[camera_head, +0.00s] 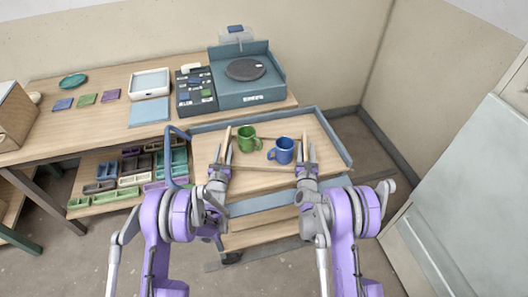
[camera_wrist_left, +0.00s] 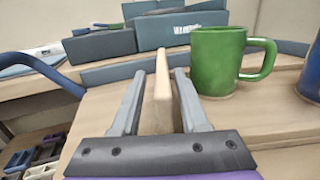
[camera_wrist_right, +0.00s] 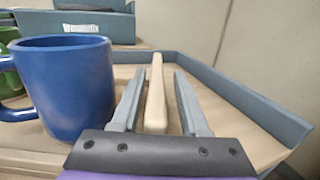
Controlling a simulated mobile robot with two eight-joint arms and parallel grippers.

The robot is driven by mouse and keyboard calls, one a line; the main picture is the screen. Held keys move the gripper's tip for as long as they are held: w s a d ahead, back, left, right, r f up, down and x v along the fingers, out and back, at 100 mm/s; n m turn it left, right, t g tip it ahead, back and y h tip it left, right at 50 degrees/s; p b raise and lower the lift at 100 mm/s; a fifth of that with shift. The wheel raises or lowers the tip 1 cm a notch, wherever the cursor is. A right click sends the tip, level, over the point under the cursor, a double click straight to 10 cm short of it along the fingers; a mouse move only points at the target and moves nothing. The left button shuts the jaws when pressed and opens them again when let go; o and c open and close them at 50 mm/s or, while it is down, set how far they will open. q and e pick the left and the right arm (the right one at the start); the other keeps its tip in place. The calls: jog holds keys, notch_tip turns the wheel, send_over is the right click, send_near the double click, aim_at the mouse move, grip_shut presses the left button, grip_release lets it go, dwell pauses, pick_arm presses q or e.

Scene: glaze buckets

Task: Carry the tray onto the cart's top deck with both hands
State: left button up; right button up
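The light wooden tray (camera_head: 262,168) appears to rest on the cart's blue-rimmed top deck (camera_head: 334,139). It carries a green mug (camera_head: 247,140) and a blue mug (camera_head: 283,151), both upright. The tray's left side piece (camera_wrist_left: 162,88) stands between the fingers of my left gripper (camera_wrist_left: 160,75), with gaps on both sides. Its right side piece (camera_wrist_right: 155,95) stands between the fingers of my right gripper (camera_wrist_right: 159,75), also with gaps. Both grippers are open around these pieces. The arms hide part of the tray's near corners.
A wooden workbench (camera_head: 120,118) stands left and behind, with a blue box-shaped station (camera_head: 245,87), a white tray (camera_head: 150,83) and small coloured tiles. A lower shelf holds several coloured bins (camera_head: 130,178). The cart's blue handle (camera_head: 170,157) rises at its left. Walls close the right side.

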aim_at(223, 161)
pick_arm(q)
jog(key=shift+s+d, duration=0.1)
jog(key=shift+d, duration=0.05)
pick_arm(e)
jog(key=shift+a, duration=0.15)
pick_arm(q)
jog(key=s, duration=0.6)
jog(key=shift+s+a+f, duration=0.2)
jog(key=shift+s+a, duration=0.1)
jog(key=shift+s, duration=0.3)
pick_arm(e)
jog(key=shift+s, duration=0.15)
jog(key=s, duration=0.7)
jog(key=shift+s+a+f, duration=0.15)
jog(key=shift+a+f, duration=0.1)
jog(key=shift+a, duration=0.1)
jog(key=shift+w+r+p, duration=0.25)
jog(key=shift+r+p, duration=0.2)
jog(key=shift+r, duration=0.3)
jog(key=shift+w+r+p, duration=0.3)
jog(key=shift+r+p, duration=0.1)
jog(key=shift+r, duration=0.3)
jog(key=shift+w+r+p, duration=0.25)
jog(key=shift+r+p, duration=0.2)
jog(key=shift+r, duration=0.3)
pick_arm(q)
notch_tip(223, 161, up, 7)
